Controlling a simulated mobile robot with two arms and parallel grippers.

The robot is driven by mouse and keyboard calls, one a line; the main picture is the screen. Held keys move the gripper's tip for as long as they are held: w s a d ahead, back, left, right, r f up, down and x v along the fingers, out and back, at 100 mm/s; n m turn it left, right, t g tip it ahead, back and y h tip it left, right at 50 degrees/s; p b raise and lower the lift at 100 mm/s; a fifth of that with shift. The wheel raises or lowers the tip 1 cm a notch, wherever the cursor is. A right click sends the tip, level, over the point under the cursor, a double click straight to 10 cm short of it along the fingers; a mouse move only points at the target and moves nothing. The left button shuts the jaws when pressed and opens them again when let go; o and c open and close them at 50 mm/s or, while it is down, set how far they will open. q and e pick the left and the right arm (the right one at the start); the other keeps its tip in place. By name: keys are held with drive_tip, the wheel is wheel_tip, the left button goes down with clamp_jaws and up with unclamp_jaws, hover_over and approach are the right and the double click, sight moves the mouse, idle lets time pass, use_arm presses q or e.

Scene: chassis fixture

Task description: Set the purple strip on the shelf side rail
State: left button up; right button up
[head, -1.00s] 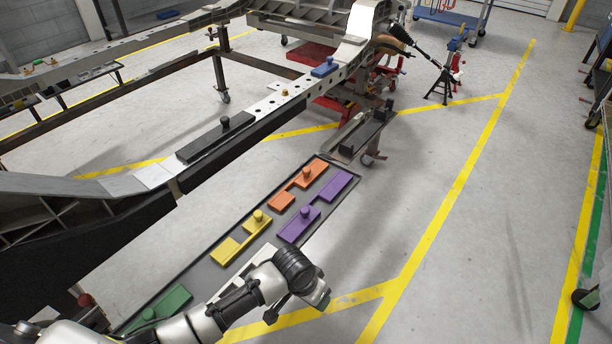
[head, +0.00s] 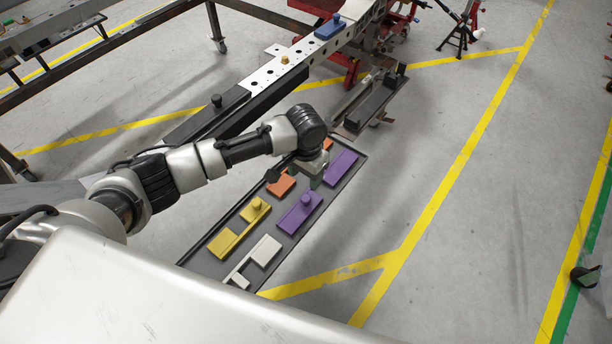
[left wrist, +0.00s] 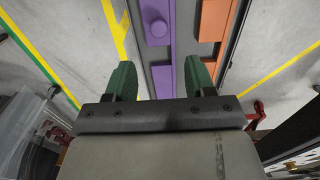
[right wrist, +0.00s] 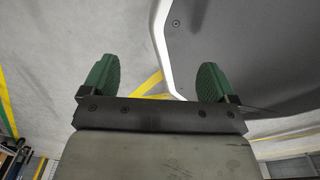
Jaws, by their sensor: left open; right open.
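The purple strip (head: 299,212) lies in the dark tray, with a knob on its near plate and a second purple plate (head: 341,167) toward the far end. My left gripper (head: 314,178) is over the tray, beside the orange piece, and covers the part between the purple plates. In the left wrist view the purple strip (left wrist: 156,50) runs up from between the open, empty fingers (left wrist: 160,80); its knob is ahead of them. The light rail with holes (head: 263,87) runs beyond the tray. My right gripper (right wrist: 158,75) is open and empty, seen only in its wrist view.
Yellow (head: 238,228), white (head: 262,252) and orange (head: 280,184) pieces share the tray (head: 334,198). A black block with a knob (head: 207,116) and a blue block (head: 329,27) sit on the rail. A dark bracket on a stand (head: 375,100) is past the tray.

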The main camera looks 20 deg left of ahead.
sight(306, 198)
use_arm(q)
drive_tip(key=shift+s+d+f+b, duration=0.1)
drive_tip(key=shift+s+f+b, duration=0.1)
drive_tip(key=shift+f+b, duration=0.85)
drive_tip(key=shift+w+f+b, duration=0.1)
drive_tip(key=shift+f+b, duration=0.75)
drive_tip(key=shift+b, duration=0.35)
drive_tip(key=shift+f+b, duration=0.9)
drive_tip(key=shift+b, duration=0.35)
wheel_tip(306, 198, down, 2)
drive_tip(key=shift+f, duration=0.95)
use_arm(e)
drive_tip(key=w+a+r, duration=0.1)
drive_tip(key=w+r, duration=0.1)
drive_tip(key=w, duration=0.5)
drive_tip(key=w+a+r+t, duration=0.1)
drive_tip(key=w+r, duration=0.2)
drive_tip(key=w, duration=0.4)
drive_tip(key=shift+w+a+r, duration=0.15)
drive_tip(key=shift+w+a, duration=0.2)
drive_tip(key=shift+w, duration=0.05)
